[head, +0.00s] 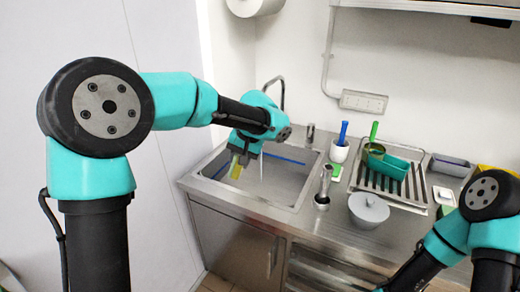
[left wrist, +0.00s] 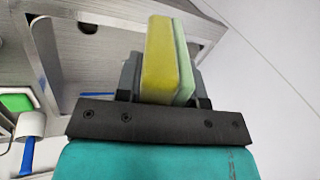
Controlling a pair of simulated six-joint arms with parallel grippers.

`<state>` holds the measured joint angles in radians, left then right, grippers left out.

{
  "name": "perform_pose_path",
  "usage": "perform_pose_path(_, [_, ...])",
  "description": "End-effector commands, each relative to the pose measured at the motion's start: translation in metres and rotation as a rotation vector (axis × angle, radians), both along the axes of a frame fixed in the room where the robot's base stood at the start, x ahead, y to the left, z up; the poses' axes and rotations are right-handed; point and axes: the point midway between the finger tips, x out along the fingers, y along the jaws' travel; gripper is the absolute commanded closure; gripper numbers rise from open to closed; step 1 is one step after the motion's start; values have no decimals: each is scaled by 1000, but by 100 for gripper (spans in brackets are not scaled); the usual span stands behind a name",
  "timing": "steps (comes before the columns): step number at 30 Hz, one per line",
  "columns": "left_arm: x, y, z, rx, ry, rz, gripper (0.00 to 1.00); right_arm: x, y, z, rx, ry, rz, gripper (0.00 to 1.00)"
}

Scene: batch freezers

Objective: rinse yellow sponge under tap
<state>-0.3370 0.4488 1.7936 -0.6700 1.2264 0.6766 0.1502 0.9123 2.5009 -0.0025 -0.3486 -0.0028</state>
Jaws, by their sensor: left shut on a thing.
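The yellow sponge (head: 236,170) with a pale green side is in my left gripper (head: 246,155), over the left part of the steel sink (head: 280,178). In the left wrist view the sponge (left wrist: 158,58) stands upright between the two dark fingers, which are shut on it. The dark curved tap (head: 283,88) rises behind my left wrist, which hides its lower part. I cannot tell whether water runs or touches the sponge. My right arm shows at the lower right, but its gripper is out of view.
Right of the sink are a steel tamper-like tool (head: 323,187), a white cup with a blue handle (head: 340,146), a grey lidded bowl (head: 368,210) and a drying rack (head: 397,188) holding a teal tray (head: 388,165). A wall stands close on the left.

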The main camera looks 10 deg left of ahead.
Motion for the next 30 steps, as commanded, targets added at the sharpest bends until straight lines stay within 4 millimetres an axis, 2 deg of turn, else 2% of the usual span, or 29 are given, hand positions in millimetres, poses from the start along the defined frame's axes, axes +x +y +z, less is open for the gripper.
perform_pose_path(15, [-19, -5, 0, 0, 0, 0, 91, 0, 0, 0, 0, 0, 0, 58])
perform_pose_path(30, [-19, -7, 0, 0, 0, 0, 91, 0, 0, 0, 0, 0, 0, 58])
